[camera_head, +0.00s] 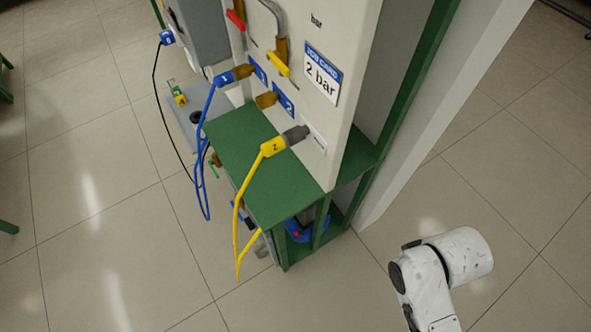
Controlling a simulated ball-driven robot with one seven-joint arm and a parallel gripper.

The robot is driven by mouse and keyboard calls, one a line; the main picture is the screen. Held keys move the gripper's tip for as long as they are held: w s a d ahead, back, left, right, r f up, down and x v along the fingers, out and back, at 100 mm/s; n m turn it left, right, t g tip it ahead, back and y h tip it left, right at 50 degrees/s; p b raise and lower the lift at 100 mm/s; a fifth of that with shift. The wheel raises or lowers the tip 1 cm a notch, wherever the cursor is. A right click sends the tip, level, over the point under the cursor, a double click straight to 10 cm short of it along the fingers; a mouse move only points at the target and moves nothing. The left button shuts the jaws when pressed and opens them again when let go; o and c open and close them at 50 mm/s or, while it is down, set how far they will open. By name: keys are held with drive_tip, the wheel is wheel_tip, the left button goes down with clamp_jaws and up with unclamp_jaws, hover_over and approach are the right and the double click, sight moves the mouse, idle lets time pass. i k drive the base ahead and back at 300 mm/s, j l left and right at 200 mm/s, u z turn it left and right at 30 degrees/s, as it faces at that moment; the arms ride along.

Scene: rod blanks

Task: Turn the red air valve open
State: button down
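A red valve lever (235,19) sits on the pale panel near the top of the head view, to the left of a bent grey pipe. It lies at a slant, and its upper surroundings are cut by the frame edge. A second valve on the panel has a yellow lever (279,65) on a brass body. My gripper is not in view; only a white link of my arm shows at the lower right, well apart from the panel and the valves.
A sign (322,73) reads "2 bar". A blue hose plug (226,77) is at a brass port; a yellow plug (274,147) is on a grey fitting. Tiled floor (110,250) is open at left and right.

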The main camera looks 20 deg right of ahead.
sight(235, 20)
drive_tip(key=i+j+u, duration=0.2)
drive_tip(key=i+j, duration=0.15)
drive_tip(key=i, duration=0.15)
drive_tip(key=i+j+u, duration=0.25)
drive_tip(key=i, duration=0.25)
